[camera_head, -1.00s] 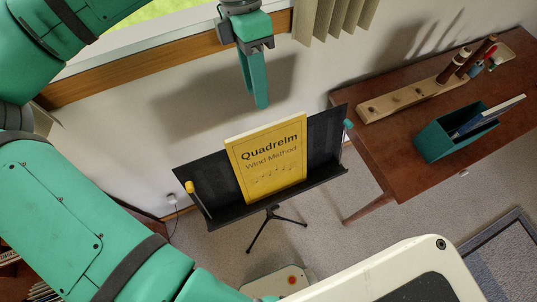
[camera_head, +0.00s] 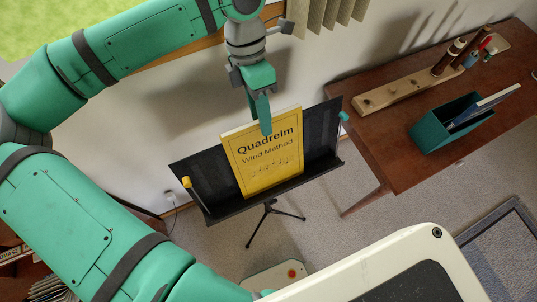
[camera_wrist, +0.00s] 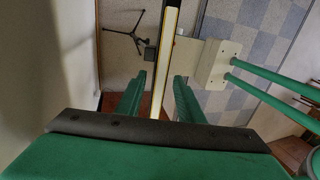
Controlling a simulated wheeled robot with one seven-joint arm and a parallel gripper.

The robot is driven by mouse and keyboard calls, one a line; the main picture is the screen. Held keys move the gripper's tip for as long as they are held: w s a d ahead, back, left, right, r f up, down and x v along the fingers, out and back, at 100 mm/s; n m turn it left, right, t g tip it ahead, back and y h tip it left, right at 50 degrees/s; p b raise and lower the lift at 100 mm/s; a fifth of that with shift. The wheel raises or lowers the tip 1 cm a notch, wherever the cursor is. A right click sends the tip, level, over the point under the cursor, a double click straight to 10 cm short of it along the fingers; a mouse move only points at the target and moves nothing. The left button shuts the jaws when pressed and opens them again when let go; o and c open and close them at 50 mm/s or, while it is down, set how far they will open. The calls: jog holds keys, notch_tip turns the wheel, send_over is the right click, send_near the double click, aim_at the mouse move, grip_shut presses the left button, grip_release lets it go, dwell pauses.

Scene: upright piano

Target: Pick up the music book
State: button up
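The music book (camera_head: 265,165) is yellow, titled "Quadrelm Wind Method", and leans upright on the black music stand (camera_head: 320,140). My gripper (camera_head: 263,128) points down at the book's top edge in the head view, one finger overlapping the cover near the title. In the wrist view the book (camera_wrist: 166,70) shows edge-on as a pale and yellow strip. It lies between the two fingers of my gripper (camera_wrist: 160,76), with a gap on each side. The gripper is open. How deep the fingers reach past the top edge is hard to tell.
A brown table (camera_head: 400,170) stands to the right, bearing a wooden peg rack (camera_head: 400,95) with woodwind pieces and a green box (camera_head: 450,128). The wall and a curtain (camera_head: 325,8) are behind the stand. The stand has a yellow knob (camera_head: 187,182) at left.

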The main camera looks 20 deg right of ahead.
grip_shut()
dwell(1.3)
